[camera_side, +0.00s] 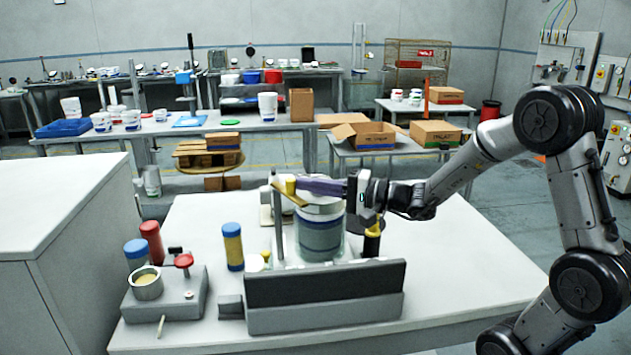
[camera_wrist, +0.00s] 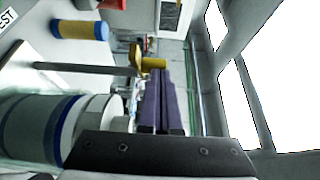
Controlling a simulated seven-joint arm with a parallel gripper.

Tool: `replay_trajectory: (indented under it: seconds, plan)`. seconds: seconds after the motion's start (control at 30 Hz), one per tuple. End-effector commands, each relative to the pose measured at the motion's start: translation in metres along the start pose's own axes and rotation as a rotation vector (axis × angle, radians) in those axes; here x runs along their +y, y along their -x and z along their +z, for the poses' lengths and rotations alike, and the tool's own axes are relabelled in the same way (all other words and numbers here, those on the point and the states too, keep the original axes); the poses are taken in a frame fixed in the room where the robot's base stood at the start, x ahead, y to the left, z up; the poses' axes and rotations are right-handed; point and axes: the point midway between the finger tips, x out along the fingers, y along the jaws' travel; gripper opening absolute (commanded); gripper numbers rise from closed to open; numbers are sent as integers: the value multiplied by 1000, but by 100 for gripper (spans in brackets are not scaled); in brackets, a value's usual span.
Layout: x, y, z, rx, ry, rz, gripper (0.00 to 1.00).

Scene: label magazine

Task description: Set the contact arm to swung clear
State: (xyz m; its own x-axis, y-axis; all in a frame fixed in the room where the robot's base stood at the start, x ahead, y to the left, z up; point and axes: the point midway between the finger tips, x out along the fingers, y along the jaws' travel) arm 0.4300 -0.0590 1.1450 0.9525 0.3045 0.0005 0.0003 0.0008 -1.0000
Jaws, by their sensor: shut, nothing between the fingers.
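The contact arm (camera_side: 292,195) is a short brass-coloured bar at the top of a thin grey post (camera_side: 278,225), with a yellow upright knob (camera_side: 290,184) on it. In the side view it slants toward the white and grey-blue banded cylinder (camera_side: 320,236); I cannot tell whether it touches. My gripper (camera_side: 303,184) reaches in from the right above the cylinder, its long purple fingers shut and empty. The fingertips are at or close beside the knob; contact is unclear. In the wrist view the yellow knob (camera_wrist: 153,64) shows just beyond the fingertips (camera_wrist: 160,74), and the post lies left.
A long dark plate (camera_side: 325,284) stands in front of the cylinder. A yellow and blue cylinder (camera_side: 232,246) stands left of the post. A grey block (camera_side: 180,300) with a cup and red knob is at front left. The table's right side is clear.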

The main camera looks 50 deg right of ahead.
Motion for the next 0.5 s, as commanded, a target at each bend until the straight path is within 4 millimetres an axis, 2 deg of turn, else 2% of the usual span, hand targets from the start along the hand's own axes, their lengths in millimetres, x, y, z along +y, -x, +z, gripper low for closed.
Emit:
replay_trajectory:
  seconds: [0.2,0.5]
  plan:
    - [0,-4,11,-2,1,0,0]
    - [0,-7,15,-1,1,0,0]
